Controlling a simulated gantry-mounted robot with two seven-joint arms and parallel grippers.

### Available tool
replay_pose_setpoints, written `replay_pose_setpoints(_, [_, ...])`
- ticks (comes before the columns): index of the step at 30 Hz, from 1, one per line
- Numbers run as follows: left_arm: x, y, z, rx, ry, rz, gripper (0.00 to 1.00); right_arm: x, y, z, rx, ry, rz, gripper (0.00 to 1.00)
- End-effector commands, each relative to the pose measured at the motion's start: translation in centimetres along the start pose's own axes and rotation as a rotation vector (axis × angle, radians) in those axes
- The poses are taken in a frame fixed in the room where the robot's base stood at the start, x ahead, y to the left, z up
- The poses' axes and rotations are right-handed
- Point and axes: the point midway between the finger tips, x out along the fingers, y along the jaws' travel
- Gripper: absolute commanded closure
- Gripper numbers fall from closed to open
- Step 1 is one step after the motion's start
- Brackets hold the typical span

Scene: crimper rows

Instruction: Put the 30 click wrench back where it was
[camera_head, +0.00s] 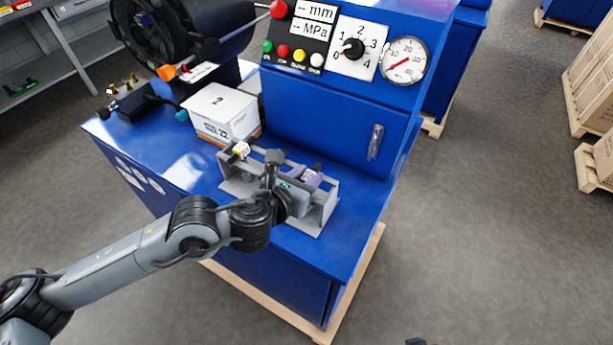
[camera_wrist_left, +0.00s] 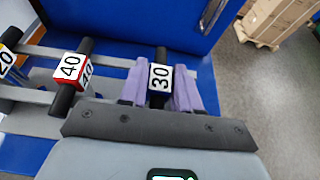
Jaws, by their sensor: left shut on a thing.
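My left gripper (camera_head: 312,178) has purple fingers and is over the right part of the grey rack (camera_head: 328,212) on the blue bench. In the left wrist view, the gripper (camera_wrist_left: 161,90) is shut on the 30 click wrench (camera_wrist_left: 160,77), which has a black shaft and a white label reading 30. The wrench lines up with the right end of the rack's rails (camera_wrist_left: 112,62). Its lower part is hidden by the gripper, so I cannot tell whether it rests in the rack.
A wrench labelled 40 (camera_wrist_left: 72,68) stands in the rack left of the 30. A wrench with a yellow label (camera_head: 241,149) is at the rack's left end. A white box (camera_head: 222,110) stands behind it. The blue machine cabinet (camera_head: 325,130) rises close behind the rack.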

Motion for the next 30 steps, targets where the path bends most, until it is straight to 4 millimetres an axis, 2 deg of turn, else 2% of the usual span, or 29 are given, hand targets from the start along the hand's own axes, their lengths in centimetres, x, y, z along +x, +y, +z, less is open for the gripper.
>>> replay_pose_setpoints(10, [0.4, 0.0, -0.8, 0.000, -0.002, -0.001, 1.00, 1.2, 0.1, 0.4, -0.007, -0.001, 0.006, 1.00])
replay_pose_setpoints(11, [0.3, 0.0, -0.8, 0.000, 0.000, -0.001, 0.65, 1.1, 0.2, 0.4, -0.008, -0.001, 0.007, 1.00])
replay_pose_setpoints(15, [0.3, 0.0, -0.8, 0.000, 0.000, -0.001, 0.44, 1.0, 0.2, 0.4, -0.010, -0.002, 0.008, 1.00])
replay_pose_setpoints(25, [0.3, 0.0, -0.7, 0.000, 0.000, 0.000, 0.43, 0.9, 0.2, 0.3, -0.008, -0.001, 0.006, 1.00])
replay_pose_setpoints(30, [-0.1, 0.0, 0.2, 0.000, 0.000, 0.000, 0.43, -0.2, 0.1, 0.0, -0.004, -0.001, 0.004, 1.00])
